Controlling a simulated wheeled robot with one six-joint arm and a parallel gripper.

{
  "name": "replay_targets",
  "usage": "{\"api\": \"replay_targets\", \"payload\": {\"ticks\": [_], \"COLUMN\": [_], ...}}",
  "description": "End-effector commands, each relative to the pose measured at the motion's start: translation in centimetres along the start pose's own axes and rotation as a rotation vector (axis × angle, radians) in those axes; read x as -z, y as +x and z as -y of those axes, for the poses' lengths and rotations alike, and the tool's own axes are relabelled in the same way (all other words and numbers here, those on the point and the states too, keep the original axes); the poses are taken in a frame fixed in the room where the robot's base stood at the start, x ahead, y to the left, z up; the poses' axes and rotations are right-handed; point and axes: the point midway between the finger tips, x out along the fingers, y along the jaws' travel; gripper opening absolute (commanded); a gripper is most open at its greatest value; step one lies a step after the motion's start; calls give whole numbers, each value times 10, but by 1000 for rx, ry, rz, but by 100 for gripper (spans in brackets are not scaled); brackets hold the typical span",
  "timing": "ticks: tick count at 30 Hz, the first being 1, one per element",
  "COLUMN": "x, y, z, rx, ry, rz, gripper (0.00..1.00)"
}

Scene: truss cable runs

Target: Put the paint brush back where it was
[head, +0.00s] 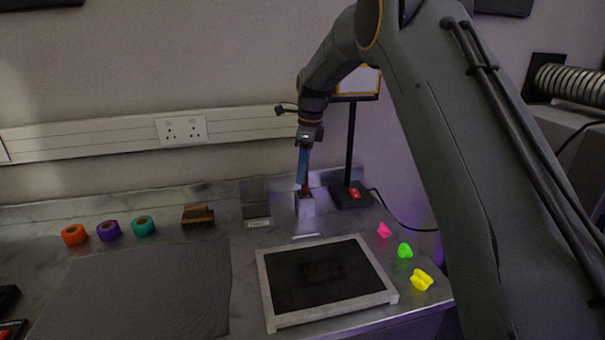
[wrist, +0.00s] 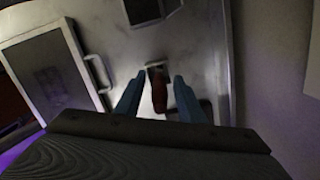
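The paint brush shows as a reddish-brown piece (wrist: 159,93) between my fingers in the wrist view. In the head view a little of its red (head: 305,188) shows below my fingertips. It stands at a small light-grey square holder (head: 305,207), its lower end seemingly inside; the holder's rim also shows in the wrist view (wrist: 152,66). My gripper (head: 302,178) points down just above the holder. In the wrist view its two blue fingers (wrist: 158,88) stand apart on either side of the brush, with gaps visible, so it looks open.
A framed dark panel (head: 262,290) with a handle lies in front of the holder. A black lamp stand (head: 350,195) is close on the right. A clear-backed box (head: 256,213) and a brown block (head: 198,215) are left. Tape rolls (head: 108,230) and coloured pieces (head: 405,250) lie farther out.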

Motion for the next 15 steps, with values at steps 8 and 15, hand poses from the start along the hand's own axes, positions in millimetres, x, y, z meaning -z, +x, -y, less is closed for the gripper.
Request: {"api": "replay_targets", "payload": {"ticks": [8,15], "x": [0,0], "y": [-52,-95], "z": [2,1], "rx": [5,4], "ry": [0,0], "rz": [2,2], "gripper": [36,36]}}
